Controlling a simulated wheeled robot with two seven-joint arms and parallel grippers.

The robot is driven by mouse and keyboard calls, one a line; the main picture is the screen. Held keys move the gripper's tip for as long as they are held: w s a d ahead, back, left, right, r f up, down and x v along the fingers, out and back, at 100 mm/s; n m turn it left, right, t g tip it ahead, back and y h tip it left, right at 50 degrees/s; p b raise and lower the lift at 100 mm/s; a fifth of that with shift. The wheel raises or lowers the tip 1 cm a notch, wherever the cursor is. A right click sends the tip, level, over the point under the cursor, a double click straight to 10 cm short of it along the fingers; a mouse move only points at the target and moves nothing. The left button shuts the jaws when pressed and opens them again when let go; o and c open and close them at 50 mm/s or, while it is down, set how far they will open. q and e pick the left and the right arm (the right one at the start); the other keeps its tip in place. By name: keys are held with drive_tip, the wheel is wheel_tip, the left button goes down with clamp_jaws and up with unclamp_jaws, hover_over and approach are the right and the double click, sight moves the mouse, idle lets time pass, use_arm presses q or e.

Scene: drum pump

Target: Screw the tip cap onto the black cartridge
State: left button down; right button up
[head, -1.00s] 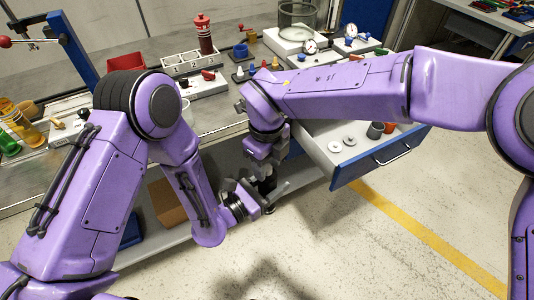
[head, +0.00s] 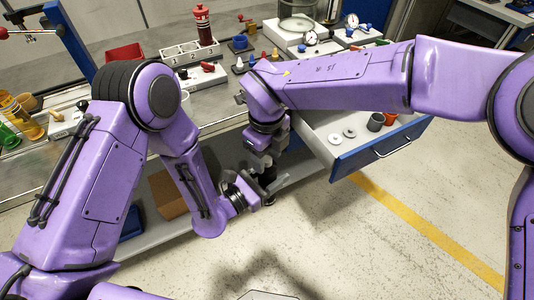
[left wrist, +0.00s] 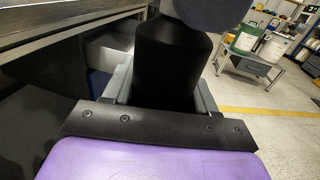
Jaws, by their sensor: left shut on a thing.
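My left gripper (head: 248,193) is low in front of the bench, below my right gripper (head: 262,160). In the left wrist view its grey fingers stand on both sides of the black cartridge (left wrist: 170,65) and are shut on it. The cartridge's upper end is covered by a dark rounded part. In the head view a small dark bit of the cartridge (head: 269,186) shows between the two grippers. My right gripper points down just above it; its fingertips and anything in them are too small to tell. Coloured cone tips (head: 263,57) stand on the bench.
An open drawer (head: 352,160) with white rings and cups juts out to the right of the grippers. Dial gauges stand at the back. The floor in front is clear.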

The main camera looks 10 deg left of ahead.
wheel_tip(320, 180, up, 12)
idle(0.6)
idle(0.5)
